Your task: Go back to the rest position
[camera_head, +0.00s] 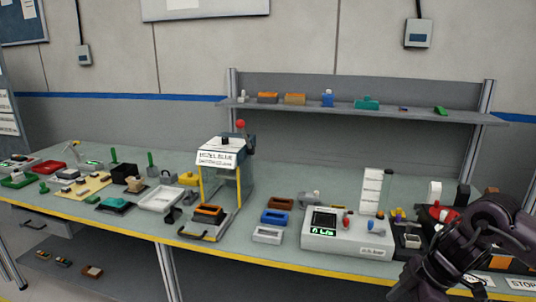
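My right arm's dark end (425,282) comes in from the right at the lower right corner, in front of the workbench (300,257) edge. Its fingertips are cut off or too dark to make out, so I cannot tell whether that gripper is open or shut. No object shows in it. My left gripper is not in view. A machine with a yellow-edged frame and a white sign (217,158) stands mid-bench, with an orange and dark module (208,214) in it.
A white device with a small screen (345,236) stands right of centre, close to my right arm. Small coloured trays (276,217) lie left of it. A white tray (159,198) and several parts cover the left bench. A shelf (350,110) holds small parts behind.

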